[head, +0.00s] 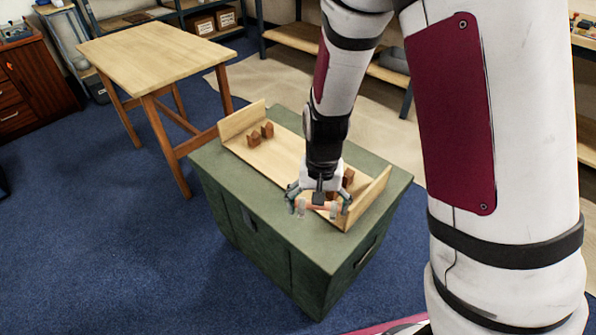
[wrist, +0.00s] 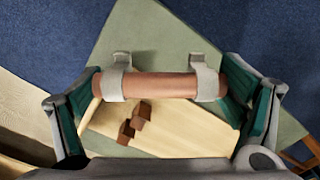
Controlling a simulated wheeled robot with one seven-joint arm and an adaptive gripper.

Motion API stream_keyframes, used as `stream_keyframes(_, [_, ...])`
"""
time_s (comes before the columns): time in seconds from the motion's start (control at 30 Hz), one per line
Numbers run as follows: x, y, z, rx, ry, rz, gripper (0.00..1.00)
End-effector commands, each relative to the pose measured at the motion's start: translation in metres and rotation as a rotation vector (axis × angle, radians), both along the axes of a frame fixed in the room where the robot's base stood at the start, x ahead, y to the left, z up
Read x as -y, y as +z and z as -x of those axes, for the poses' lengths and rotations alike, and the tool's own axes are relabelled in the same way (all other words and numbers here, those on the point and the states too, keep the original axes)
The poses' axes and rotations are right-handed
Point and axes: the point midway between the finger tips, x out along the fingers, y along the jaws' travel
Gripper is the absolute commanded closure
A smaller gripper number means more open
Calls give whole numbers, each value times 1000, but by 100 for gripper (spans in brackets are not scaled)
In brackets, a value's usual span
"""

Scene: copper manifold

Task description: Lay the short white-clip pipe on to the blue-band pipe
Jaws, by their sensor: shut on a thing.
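My gripper (head: 318,203) is shut on a short copper pipe (wrist: 160,86) with two white clips, a left one (wrist: 121,78) and a right one (wrist: 206,80). The fingers press on the pipe's two ends in the wrist view. My gripper holds it over the near right part of a wooden cradle (head: 283,162). The cradle has an upright board at each end and notched brown blocks, one pair (head: 260,133) at its far left end and others (head: 347,177) partly behind my gripper. I see no blue-band pipe in either view.
The cradle stands on a green cabinet (head: 285,235) with bare top around it. A wooden table (head: 155,52) stands at the back left with a clear top. Shelves with boxes (head: 205,24) line the back. Blue floor is free at the left.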

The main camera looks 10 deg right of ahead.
Motion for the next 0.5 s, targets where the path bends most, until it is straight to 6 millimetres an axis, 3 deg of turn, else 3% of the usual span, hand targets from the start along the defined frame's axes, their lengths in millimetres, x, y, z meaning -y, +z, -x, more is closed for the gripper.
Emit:
stream_keyframes(0.03, [-4, -20, 1, -1, -24, 1, 40])
stream_keyframes(0.2, [-14, -55, 15, -1, -118, 2, 40])
stream_keyframes(0.5, [-21, -83, 29, 1, -208, 4, 40])
